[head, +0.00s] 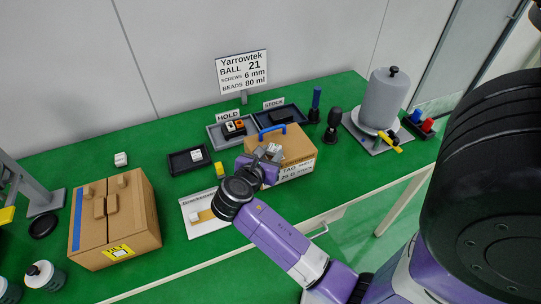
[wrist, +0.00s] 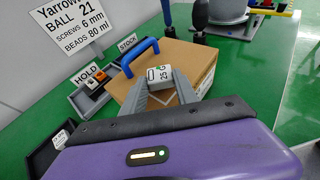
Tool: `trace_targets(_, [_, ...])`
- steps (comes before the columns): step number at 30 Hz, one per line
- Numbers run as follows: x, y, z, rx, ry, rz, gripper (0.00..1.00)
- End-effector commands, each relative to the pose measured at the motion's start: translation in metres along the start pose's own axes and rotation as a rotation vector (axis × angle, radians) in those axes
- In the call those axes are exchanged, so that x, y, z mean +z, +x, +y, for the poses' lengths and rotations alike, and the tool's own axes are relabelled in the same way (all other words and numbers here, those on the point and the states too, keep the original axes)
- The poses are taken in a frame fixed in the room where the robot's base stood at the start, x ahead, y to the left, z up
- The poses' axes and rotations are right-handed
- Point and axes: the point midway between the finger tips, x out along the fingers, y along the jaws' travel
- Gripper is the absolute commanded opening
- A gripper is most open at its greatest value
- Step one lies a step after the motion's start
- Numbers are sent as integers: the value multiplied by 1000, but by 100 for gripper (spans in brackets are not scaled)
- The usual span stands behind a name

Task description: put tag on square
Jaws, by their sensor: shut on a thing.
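My gripper (head: 268,155) is shut on a small white tag (wrist: 159,74) with dark print that seems to read 25 and a green mark. The tag is between the two grey fingertips (wrist: 160,82) in the wrist view. It is over the top of a cardboard box (head: 296,142) with a blue handle (wrist: 139,55). Whether the tag touches the box top is unclear. The box's front label (head: 298,170) shows the word TAG.
Left of the box are a dark tray (head: 189,162) with a white block, a yellow block (head: 220,170) and a white card (head: 204,222). HOLD and STOCK trays (head: 279,117) stand behind. A closed carton (head: 115,220) is at left, a grey cylinder (head: 380,100) at right.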

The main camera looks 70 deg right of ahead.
Motion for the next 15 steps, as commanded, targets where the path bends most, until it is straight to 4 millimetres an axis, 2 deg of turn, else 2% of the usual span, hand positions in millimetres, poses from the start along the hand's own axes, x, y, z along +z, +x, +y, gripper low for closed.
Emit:
trace_targets(3, [-7, 3, 0, 1, 1, 0, 0])
trace_targets(14, [-9, 4, 0, 1, -1, 0, 0])
trace_targets(15, [-10, 4, 0, 1, 0, 0, 39])
